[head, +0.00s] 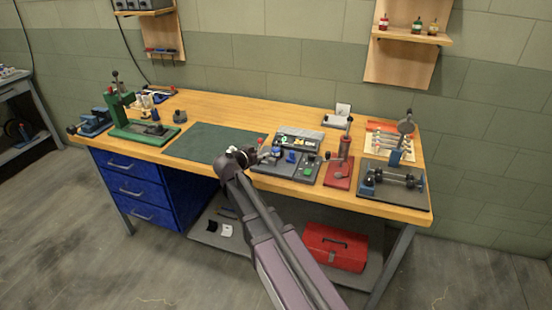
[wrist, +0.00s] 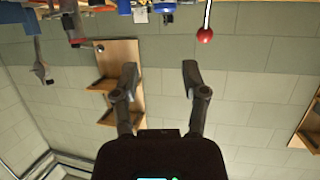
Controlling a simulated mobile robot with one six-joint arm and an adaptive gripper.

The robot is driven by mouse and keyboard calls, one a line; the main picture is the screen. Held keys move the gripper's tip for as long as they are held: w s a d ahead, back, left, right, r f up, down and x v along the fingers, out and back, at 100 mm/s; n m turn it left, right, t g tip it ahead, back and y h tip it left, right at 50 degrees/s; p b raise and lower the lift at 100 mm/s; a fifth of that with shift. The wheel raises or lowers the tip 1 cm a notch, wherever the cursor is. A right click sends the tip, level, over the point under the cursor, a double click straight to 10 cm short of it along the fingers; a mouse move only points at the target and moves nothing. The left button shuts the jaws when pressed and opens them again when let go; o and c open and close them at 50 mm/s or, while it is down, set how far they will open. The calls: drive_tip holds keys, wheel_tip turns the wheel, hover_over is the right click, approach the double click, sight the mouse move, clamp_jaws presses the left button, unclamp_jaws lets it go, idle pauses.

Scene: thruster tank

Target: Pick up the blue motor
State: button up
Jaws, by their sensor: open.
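A small blue part (head: 291,157), perhaps the blue motor, sits on a dark grey tray (head: 272,172) near the bench's front edge in the head view. It is too small there to be sure. My gripper (head: 247,153) is at the tray's left, above the bench front, with the blue part to its right. In the wrist view, which is upside down, my gripper (wrist: 160,68) is open, with nothing between its fingers. A blue object (wrist: 165,7) shows at that view's top edge, cut off, beyond the fingertips; I cannot tell whether it is the same part.
The wooden bench (head: 215,111) holds a green mat (head: 205,142), a green press (head: 120,108) at left, a red stand (head: 340,168) and a shaft fixture (head: 392,178) at right. The mat is largely clear. A red ball knob (wrist: 205,35) is near the fingers in the wrist view.

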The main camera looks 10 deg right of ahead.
drive_tip(key=shift+w+a+r, duration=0.1)
drive_tip(key=shift+w, duration=0.05)
drive_tip(key=b, duration=0.3)
approach(276, 146)
drive_tip(key=shift+x, duration=2.6)
drive_tip(key=b+x, duration=0.1)
drive_tip(key=x, duration=0.3)
drive_tip(key=shift+w+b, duration=0.15)
drive_tip(key=shift+b, duration=0.15)
drive_tip(key=shift+w+d+f, duration=0.3)
